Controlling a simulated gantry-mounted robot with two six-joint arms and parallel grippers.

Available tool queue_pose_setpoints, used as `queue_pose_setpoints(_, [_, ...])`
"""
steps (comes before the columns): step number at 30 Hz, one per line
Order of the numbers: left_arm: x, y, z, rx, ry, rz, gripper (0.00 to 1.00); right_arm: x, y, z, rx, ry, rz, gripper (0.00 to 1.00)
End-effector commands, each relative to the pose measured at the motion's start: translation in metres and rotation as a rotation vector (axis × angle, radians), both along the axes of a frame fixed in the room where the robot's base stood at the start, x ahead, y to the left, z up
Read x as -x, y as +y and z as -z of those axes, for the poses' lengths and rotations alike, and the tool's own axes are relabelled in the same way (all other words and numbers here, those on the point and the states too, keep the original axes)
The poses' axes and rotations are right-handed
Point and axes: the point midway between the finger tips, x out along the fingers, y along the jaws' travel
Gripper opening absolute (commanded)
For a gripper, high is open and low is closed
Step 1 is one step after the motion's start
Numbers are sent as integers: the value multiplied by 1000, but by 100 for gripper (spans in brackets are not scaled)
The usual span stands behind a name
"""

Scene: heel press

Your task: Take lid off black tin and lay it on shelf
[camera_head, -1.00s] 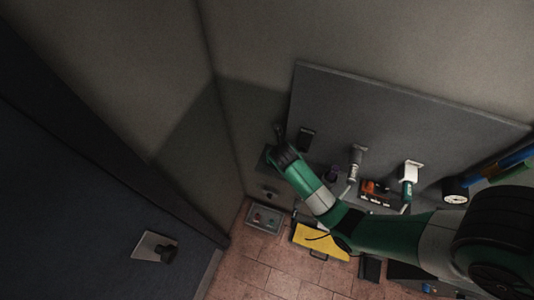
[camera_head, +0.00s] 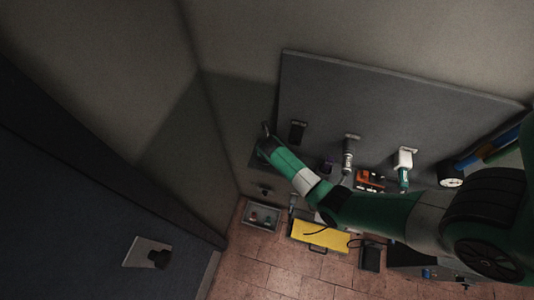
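My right arm comes in from the right, and its gripper (camera_head: 266,132) is at the far left end, in front of the wall near the left edge of the grey board. The fingers are small and dark, so I cannot tell whether they are open or shut, or on anything. A dark flat patch shows just beside the wrist, but I cannot make out what it is. A black box-like thing (camera_head: 370,257) stands low, right of the yellow case; I cannot tell if it is the black tin. I cannot make out a lid or the shelf. My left gripper is not in view.
The grey board (camera_head: 330,95) carries a black holder (camera_head: 298,131), a grey tool (camera_head: 348,155) and a white-and-green tool (camera_head: 404,165). Below are a grey tray (camera_head: 249,223) with small items, a yellow case (camera_head: 320,235) and an orange thing (camera_head: 370,180).

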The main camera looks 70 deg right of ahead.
Motion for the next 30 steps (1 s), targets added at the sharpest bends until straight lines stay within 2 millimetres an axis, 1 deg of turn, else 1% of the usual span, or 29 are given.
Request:
queue_pose_setpoints(1, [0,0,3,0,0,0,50,-1,-2,5,0,0,1,73])
queue_pose_setpoints(8, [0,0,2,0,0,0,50,-2,-3,5,0,-1,0,73])
queue_pose_setpoints(9, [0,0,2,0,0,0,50,-2,-3,5,0,-1,0,66])
queue_pose_setpoints(14, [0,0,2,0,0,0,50,-2,-2,5,0,-1,0,37])
queue_pose_setpoints(18, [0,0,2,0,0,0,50,-2,-2,5,0,-1,0,12])
queue_pose_setpoints(19, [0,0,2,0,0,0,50,-2,-2,5,0,-1,0,7])
queue_pose_setpoints(26, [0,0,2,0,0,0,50,-2,-2,4,0,-1,0,7])
queue_pose_setpoints(30, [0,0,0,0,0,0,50,-2,-3,-3,1,-2,-1,7])
